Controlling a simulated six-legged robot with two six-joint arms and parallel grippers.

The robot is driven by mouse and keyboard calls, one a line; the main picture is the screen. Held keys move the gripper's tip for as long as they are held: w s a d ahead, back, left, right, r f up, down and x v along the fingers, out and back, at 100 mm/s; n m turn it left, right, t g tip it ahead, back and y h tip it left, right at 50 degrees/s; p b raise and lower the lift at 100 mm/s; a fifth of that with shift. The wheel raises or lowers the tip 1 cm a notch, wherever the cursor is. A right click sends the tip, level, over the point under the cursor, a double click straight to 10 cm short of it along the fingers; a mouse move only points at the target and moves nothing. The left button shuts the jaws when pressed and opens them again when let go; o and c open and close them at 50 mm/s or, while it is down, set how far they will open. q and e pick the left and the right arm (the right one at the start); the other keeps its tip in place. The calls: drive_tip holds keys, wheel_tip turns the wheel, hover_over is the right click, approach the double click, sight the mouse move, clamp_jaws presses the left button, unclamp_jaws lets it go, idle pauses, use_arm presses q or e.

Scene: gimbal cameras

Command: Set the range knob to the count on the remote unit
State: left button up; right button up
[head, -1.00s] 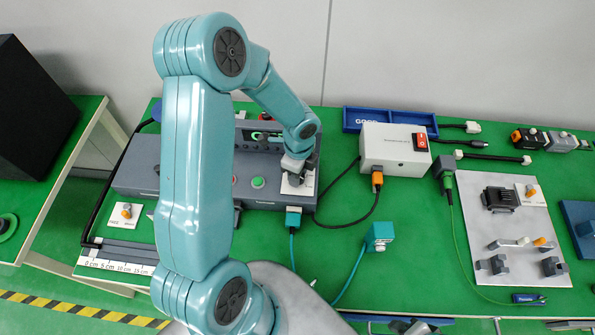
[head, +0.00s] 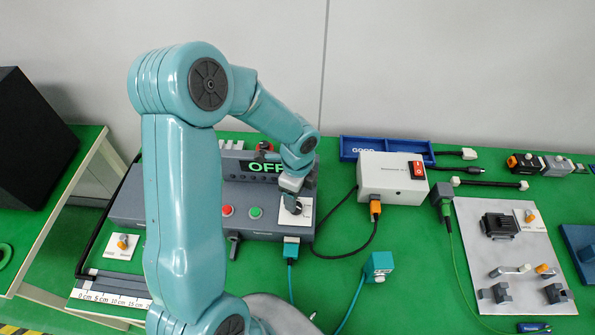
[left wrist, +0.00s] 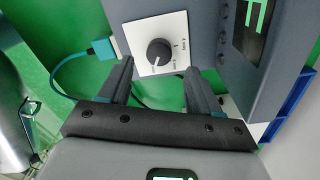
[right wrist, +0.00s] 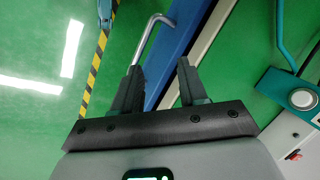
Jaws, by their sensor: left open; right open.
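The range knob is a round black knob (head: 295,207) with a pointer line on a white square plate (head: 305,213). The plate is on the right end of the grey console (head: 262,193). In the left wrist view the knob (left wrist: 158,52) sits between and beyond my open left fingers (left wrist: 158,68), apart from them. In the head view my left gripper (head: 290,186) is just above the knob. A green display (head: 262,167) reads OFF, partly hidden by my arm. My right gripper (right wrist: 160,66) is open and empty, away from the console. I cannot identify the remote unit.
Red (head: 228,211) and green (head: 256,212) buttons sit left of the knob. A white box (head: 392,178) with a red switch and cables stands to the right. A grey fixture plate (head: 500,235) lies farther right. Below my right gripper are floor and a blue panel (right wrist: 178,45).

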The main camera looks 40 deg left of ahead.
sight(298, 204)
use_arm(q)
wheel_tip(298, 204, up, 11)
drive_tip(key=shift+r+b, duration=0.15)
drive_tip(key=shift+b, duration=0.2)
idle(0.5)
